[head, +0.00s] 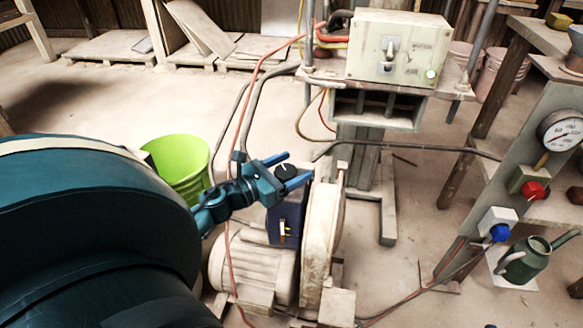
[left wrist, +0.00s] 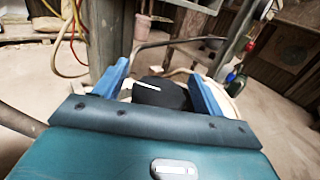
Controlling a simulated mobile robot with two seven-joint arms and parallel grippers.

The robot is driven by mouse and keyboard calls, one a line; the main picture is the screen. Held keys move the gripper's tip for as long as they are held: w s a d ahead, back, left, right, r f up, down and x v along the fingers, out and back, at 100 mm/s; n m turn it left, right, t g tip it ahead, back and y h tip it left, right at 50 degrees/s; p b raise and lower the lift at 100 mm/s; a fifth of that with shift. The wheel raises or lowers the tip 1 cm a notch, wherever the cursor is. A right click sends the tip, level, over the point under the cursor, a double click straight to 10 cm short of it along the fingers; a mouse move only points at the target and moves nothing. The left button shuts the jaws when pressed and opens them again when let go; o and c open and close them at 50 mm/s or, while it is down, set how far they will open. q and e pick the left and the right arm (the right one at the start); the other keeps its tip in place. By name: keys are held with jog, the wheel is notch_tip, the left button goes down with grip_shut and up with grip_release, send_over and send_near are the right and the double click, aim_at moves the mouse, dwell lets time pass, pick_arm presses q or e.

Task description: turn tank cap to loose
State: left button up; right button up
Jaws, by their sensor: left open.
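The tank cap (head: 284,172) is a round black knob on top of the dark blue tank (head: 284,226) in the head view. It also shows in the left wrist view as a black cap (left wrist: 160,97) with a white line across its top. My left gripper (head: 297,167) is open, with one blue finger on either side of the cap. In the left wrist view the left gripper (left wrist: 159,70) straddles the cap, with a gap on both sides. Whether the fingers are level with the cap or above it, I cannot tell. My right gripper is in neither view.
A pale belt guard (head: 322,230) stands right of the tank, and a motor (head: 245,268) sits in front. A lime bucket (head: 180,165) is behind on the left. A switch box (head: 398,48) is at the back. A gauge panel (head: 535,165) is at right. Cables hang near my arm.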

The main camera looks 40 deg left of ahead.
pick_arm(q)
jog(key=shift+w, duration=0.25)
jog(key=shift+c, duration=0.5)
jog(key=c, duration=0.9)
jog(key=n+y+p, duration=0.1)
jog(key=n+y, duration=0.1)
jog(key=y, duration=0.2)
jog(key=shift+a+n, duration=0.1)
jog(key=shift+n, duration=0.3)
jog(key=shift+a+n+g+y, duration=0.25)
jog(key=shift+n+y, duration=0.85)
jog(key=shift+y, duration=0.7)
jog(key=shift+a+n+g+y, duration=0.1)
jog(key=shift+n+g+y, duration=0.25)
jog(key=shift+n+y, duration=1.1)
jog(key=shift+s+m+y, duration=0.1)
jog(key=shift+m+y, duration=0.15)
jog(key=shift+y, duration=0.2)
